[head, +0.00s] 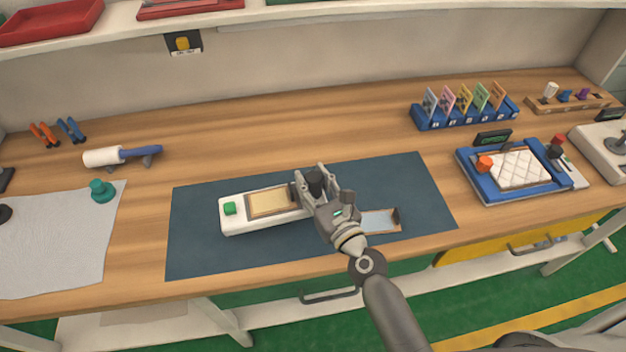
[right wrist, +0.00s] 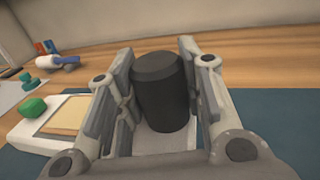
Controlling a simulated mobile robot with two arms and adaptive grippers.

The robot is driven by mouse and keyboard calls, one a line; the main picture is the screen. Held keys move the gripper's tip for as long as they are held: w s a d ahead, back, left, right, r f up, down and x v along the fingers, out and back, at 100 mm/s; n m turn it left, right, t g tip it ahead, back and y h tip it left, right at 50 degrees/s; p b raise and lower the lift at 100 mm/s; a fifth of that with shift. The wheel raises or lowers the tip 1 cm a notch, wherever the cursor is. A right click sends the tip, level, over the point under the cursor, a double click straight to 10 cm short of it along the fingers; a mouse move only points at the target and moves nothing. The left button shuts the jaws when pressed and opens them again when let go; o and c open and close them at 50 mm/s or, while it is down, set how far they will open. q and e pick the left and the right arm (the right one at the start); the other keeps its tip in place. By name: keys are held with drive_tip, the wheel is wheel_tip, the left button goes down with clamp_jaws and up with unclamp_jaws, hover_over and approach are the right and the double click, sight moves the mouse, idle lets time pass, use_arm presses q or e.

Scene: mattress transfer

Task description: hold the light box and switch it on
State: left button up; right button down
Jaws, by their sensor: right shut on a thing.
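The light box (head: 235,222) is a long white box lying on the dark blue mat (head: 200,255). It has a green button (head: 230,208) at its left end and a tan panel (head: 270,201) in its middle. My right gripper (head: 315,182) is over its right end, with its fingers on either side of an upright black cylinder. In the right wrist view the gripper (right wrist: 160,95) is shut on this black cylinder (right wrist: 160,90), which stands over a white surface of the box. The gripper hides the box's right end. My left gripper is not in view.
A small framed pale-blue plate (head: 380,221) lies on the mat right of my gripper. A blue tray with a white quilted pad (head: 518,169) and a rack of coloured cards (head: 465,116) stand to the right. A white roller (head: 103,157) and a grey cloth (head: 50,245) lie left.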

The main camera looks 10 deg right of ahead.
drive_tip(key=shift+f+b, duration=2.1)
drive_tip(key=shift+f, duration=0.1)
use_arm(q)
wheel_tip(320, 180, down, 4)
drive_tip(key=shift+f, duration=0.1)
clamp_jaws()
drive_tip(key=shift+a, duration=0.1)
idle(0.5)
